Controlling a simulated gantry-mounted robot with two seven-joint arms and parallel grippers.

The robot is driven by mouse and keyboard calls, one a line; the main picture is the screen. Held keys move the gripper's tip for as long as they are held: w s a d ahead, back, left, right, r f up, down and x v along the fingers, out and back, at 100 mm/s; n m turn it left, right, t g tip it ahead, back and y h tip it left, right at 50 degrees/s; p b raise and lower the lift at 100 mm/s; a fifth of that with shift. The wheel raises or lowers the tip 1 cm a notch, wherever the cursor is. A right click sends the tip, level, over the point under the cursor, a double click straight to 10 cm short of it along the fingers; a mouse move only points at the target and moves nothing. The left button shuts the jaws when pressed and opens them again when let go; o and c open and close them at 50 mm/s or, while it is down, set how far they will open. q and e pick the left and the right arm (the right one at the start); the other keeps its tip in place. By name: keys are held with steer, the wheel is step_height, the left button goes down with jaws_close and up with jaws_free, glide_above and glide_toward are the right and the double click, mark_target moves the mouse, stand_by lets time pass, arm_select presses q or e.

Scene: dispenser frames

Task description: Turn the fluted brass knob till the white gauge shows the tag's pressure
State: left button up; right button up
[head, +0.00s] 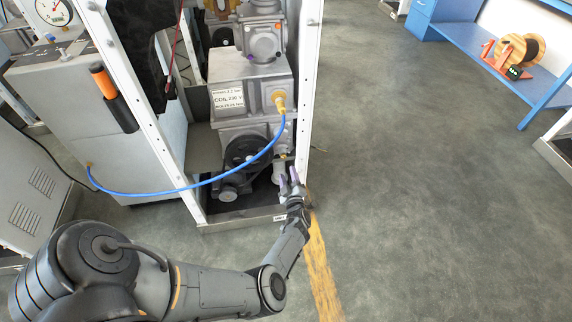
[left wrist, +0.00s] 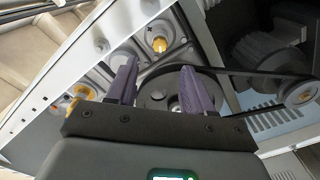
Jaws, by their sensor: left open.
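The white gauge (head: 53,12) sits at the top left of the head view, above a grey cabinet; its reading is too small to tell. A white printed tag (head: 228,100) is on the grey machine block; its small print is not legible. My left gripper (head: 293,183) is open and empty at the lower right of the machine frame. A brass part (head: 284,156) shows just above it. In the left wrist view, a round brass part (left wrist: 159,44) lies beyond the gap between the dark purple fingers (left wrist: 157,75). I cannot tell whether either is the fluted knob.
A white frame post (head: 305,90) stands close to my left gripper. A blue hose (head: 190,187) crosses the frame front to a brass fitting (head: 280,103). A dark pulley (head: 247,148) is beside the gripper. Floor (head: 430,200) to the right is clear.

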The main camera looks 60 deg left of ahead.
arm_select(q)
steer(key=v, duration=0.3)
steer(key=shift+p, duration=0.35)
steer(key=shift+a, duration=0.1)
